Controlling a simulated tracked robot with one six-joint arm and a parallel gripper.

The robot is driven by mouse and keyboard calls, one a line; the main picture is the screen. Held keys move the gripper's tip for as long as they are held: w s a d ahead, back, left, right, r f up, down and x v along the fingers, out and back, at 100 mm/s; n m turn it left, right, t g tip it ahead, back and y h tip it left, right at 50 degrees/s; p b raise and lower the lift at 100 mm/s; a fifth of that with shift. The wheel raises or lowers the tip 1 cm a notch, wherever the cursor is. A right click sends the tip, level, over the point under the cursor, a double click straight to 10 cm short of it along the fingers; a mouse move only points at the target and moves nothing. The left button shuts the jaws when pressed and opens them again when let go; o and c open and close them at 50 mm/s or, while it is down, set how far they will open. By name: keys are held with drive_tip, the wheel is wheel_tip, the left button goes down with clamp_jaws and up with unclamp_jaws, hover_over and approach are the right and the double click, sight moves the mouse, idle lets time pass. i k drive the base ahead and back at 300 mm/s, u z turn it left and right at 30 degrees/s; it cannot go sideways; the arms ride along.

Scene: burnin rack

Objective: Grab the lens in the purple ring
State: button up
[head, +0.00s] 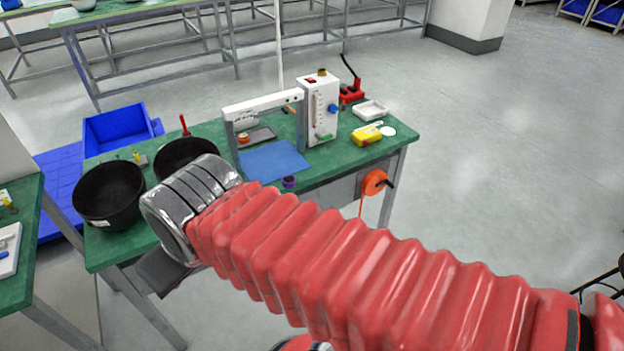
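A small purple ring (289,183) stands on the green workbench (330,174), near its front edge and just in front of the blue mat (272,161). Its middle looks dark; the lens inside is too small to make out. My red-sleeved arm reaches across the foreground from the lower right. Its silver ribbed end is over the left part of the bench, left of the ring. My gripper's fingers do not show, so I cannot see whether they hold anything.
Two black bowls (108,193) (188,152) stand at the bench's left. A white test stand (321,108) is behind the mat. A yellow meter (367,135) and a white tray (371,110) are right. An orange reel (374,182) hangs at the front. A blue crate (117,128) is behind.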

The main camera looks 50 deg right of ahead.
sight(289, 181)
drive_tip(key=z, duration=0.8)
drive_tip(key=i, duration=1)
drive_tip(key=z, duration=0.05)
